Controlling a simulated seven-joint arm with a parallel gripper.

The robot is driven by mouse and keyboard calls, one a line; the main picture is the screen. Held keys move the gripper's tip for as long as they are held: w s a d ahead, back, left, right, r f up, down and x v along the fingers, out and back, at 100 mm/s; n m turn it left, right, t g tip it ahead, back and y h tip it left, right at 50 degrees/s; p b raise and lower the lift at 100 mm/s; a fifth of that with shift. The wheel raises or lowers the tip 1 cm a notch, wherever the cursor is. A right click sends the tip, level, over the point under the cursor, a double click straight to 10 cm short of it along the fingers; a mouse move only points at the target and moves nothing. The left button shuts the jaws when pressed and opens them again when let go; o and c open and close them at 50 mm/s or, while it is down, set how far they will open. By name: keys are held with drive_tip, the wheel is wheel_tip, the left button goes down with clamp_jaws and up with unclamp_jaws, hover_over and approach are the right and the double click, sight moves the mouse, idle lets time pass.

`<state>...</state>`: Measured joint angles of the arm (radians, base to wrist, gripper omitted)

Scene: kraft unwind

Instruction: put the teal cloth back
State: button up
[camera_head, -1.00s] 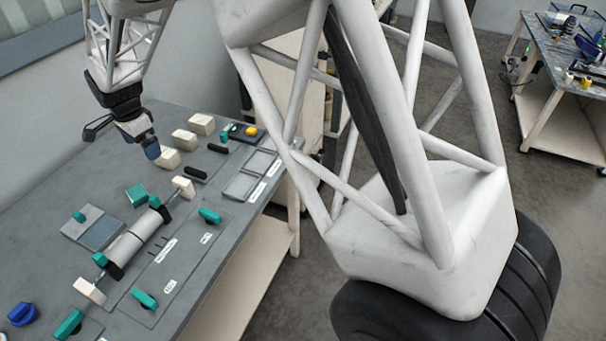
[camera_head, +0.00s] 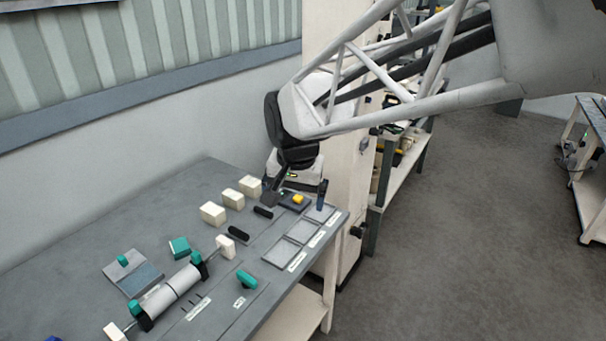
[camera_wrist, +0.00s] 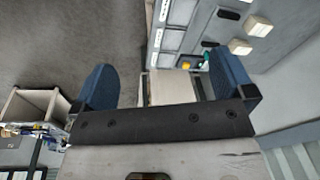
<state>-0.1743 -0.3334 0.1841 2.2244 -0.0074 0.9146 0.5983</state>
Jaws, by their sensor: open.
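A small teal block-like piece (camera_head: 179,247), which looks like the folded teal cloth, lies on the grey bench behind the pale roller (camera_head: 170,291). Its fabric is too small to make out. My gripper (camera_head: 296,200) is open and empty at the bench's far right end, near the yellow-button box (camera_head: 293,199). It is well to the right of the teal piece. In the wrist view its two blue fingers (camera_wrist: 163,65) stand wide apart with nothing held between them. The teal piece does not show in the wrist view.
Cream blocks (camera_head: 233,199) stand in a row along the back. Black handles (camera_head: 238,233) lie in front of them. Shallow labelled trays (camera_head: 281,251) line the right edge. A grey plate with a teal knob (camera_head: 133,272) lies left. A cream cabinet (camera_head: 345,150) stands beyond the bench's right end.

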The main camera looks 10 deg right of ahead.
drive_tip(key=s+d+n, duration=0.2)
drive_tip(key=s+d, duration=0.2)
drive_tip(key=s, duration=0.5)
drive_tip(key=s+d+f+n, duration=0.1)
drive_tip(key=s+d, duration=0.3)
drive_tip(key=s, duration=0.5)
drive_tip(key=shift+d+n+t, duration=0.35)
drive_tip(key=shift+n+t, duration=0.05)
drive_tip(key=shift+n, duration=0.4)
drive_tip(key=shift+f, duration=0.1)
